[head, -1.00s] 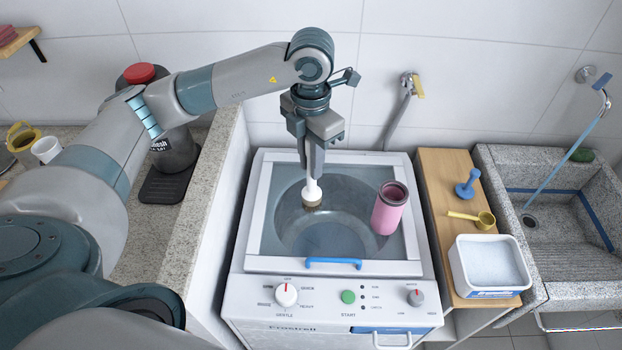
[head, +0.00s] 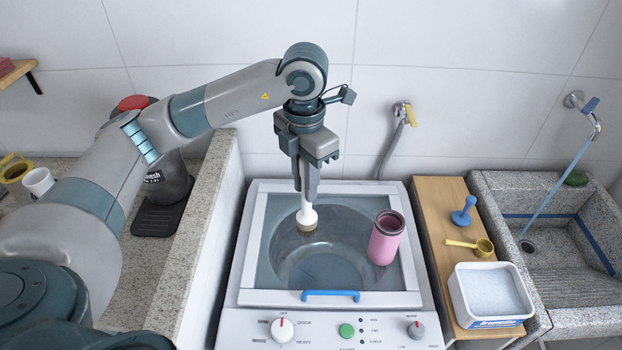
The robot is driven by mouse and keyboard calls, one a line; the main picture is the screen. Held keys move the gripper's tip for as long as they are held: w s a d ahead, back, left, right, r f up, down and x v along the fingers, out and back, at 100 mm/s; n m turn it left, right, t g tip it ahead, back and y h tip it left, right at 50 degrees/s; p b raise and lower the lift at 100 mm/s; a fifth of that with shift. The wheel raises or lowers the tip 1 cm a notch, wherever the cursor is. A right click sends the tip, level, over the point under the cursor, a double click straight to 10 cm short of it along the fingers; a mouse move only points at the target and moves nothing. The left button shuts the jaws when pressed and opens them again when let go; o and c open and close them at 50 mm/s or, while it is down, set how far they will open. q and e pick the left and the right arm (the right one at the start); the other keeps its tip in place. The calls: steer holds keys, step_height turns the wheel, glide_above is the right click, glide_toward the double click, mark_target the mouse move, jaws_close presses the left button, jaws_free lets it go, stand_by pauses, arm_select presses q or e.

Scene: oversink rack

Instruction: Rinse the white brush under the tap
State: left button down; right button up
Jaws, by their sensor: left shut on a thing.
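My left gripper (head: 306,190) points down above the washing machine and is shut on the white brush (head: 307,216). The brush hangs upright, its brown bristle end downward, over the machine's lid window. I cannot tell whether the bristles touch the lid. The tap (head: 592,118) is on the wall at the far right, with a blue handle. A blue stream of water (head: 556,190) runs from it into the grey stone sink (head: 530,325). The brush is well to the left of the stream. My right gripper is not in view.
A pink cup (head: 386,240) stands on the right of the washing machine lid (head: 330,297). A wall valve (head: 404,113) with a hose is behind.

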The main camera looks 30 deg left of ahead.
arm_select(q)
steer(key=m, duration=0.1)
steer(key=f+m, duration=0.1)
steer(key=m, duration=0.2)
steer(key=shift+s+d+f, duration=0.15)
steer(key=shift+s+d, duration=0.2)
steer(key=shift+d, duration=0.05)
steer(key=m, duration=0.2)
steer(key=f+m+b, duration=0.1)
steer(key=m, duration=0.1)
steer(key=shift+s+d, duration=0.25)
steer(key=shift+s, duration=0.05)
steer(key=s+d+f+m+b, duration=0.1)
steer(key=s+f+m, duration=0.1)
steer(key=m, duration=0.9)
steer(key=s+d+f+m+b, duration=0.1)
steer(key=s+d+f+m, duration=0.1)
steer(key=m, duration=1)
steer(key=shift+f, duration=0.75)
steer(key=shift+s+d, duration=0.1)
